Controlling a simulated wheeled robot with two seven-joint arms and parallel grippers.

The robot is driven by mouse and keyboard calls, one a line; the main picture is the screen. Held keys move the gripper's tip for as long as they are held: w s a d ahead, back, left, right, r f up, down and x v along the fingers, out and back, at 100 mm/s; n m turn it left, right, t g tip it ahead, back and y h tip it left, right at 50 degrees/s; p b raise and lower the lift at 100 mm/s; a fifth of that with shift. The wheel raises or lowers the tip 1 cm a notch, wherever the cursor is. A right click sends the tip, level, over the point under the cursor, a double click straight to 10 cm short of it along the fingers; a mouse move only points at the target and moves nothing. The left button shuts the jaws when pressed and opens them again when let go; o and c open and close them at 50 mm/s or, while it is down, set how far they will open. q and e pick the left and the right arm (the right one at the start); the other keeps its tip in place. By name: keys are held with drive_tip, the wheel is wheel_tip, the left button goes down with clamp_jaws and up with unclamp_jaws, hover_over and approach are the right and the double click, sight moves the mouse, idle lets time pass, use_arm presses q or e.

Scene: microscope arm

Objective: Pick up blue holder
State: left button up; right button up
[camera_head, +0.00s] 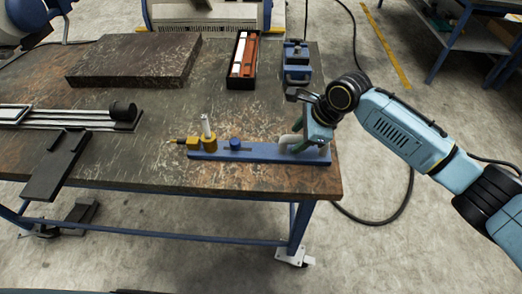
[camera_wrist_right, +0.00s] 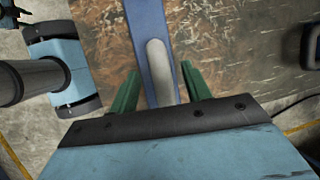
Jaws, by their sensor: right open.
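The blue holder (camera_head: 262,155) is a long flat blue bar lying along the table's front edge. Yellow parts and a pale upright cylinder (camera_head: 206,126) are at its left end, and a blue knob (camera_head: 235,143) is near its middle. My right gripper (camera_head: 296,143) is at the bar's right end, pointing down. In the right wrist view its green fingers (camera_wrist_right: 160,88) are apart, one on each side of the blue bar (camera_wrist_right: 148,25) and a pale rounded post (camera_wrist_right: 159,68). Whether they touch the post cannot be told. My left gripper is not in view.
The worn table (camera_head: 240,105) also bears a dark slab (camera_head: 135,58), a black box with red and white items (camera_head: 242,60), a blue device (camera_head: 297,65) and grey rails with a dark plate (camera_head: 60,160). The table's middle is clear.

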drive_tip(key=shift+x, duration=0.85)
drive_tip(key=shift+w+a+f, duration=0.15)
drive_tip(key=shift+f, duration=0.25)
drive_tip(key=c, duration=0.6)
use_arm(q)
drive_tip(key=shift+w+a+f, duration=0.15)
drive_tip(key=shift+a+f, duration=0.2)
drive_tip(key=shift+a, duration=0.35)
use_arm(e)
clamp_jaws()
drive_tip(key=shift+r, duration=0.15)
